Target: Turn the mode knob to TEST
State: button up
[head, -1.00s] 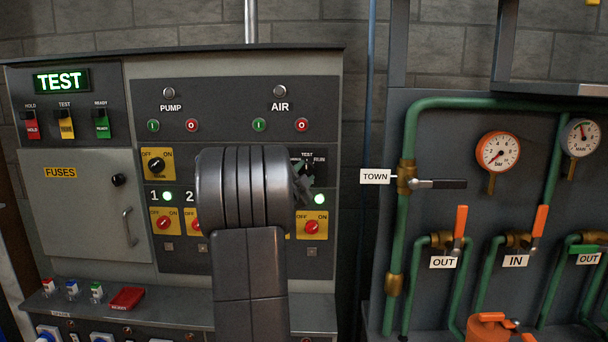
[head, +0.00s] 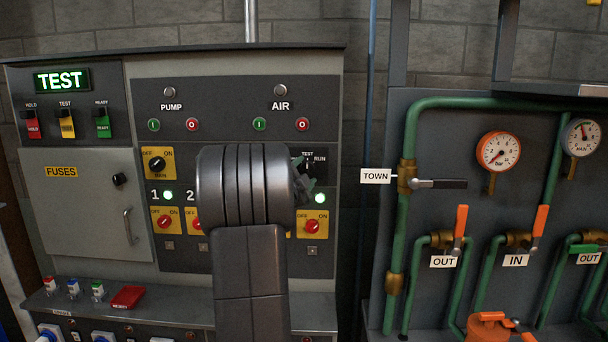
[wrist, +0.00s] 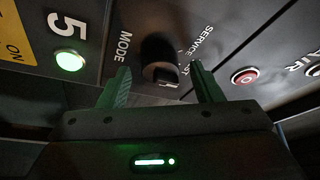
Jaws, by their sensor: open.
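The black mode knob (wrist: 158,52) is on the dark panel in the wrist view, beside the MODE and SERVICE lettering. Part of the TEST lettering (wrist: 185,68) shows next to it. My gripper (wrist: 160,70) is open, with one finger on either side of the knob in the picture and visible gaps to it. Contact with the knob cannot be seen. A lit green display (head: 61,80) reads TEST.
A green lamp (wrist: 69,61) and a red button (wrist: 244,75) flank the knob area in the wrist view. A red switch (head: 312,226) on a yellow plate sits below my gripper. Green pipes with a TOWN valve (head: 436,184) stand to the right.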

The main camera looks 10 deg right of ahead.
jog(key=b+v, duration=0.3)
jog(key=v, duration=1.1)
jog(key=shift+w+r, duration=0.1)
jog(key=shift+r, duration=0.05)
jog(key=p+x, duration=0.3)
jog(key=x, duration=1.1)
jog(key=shift+d, duration=0.1)
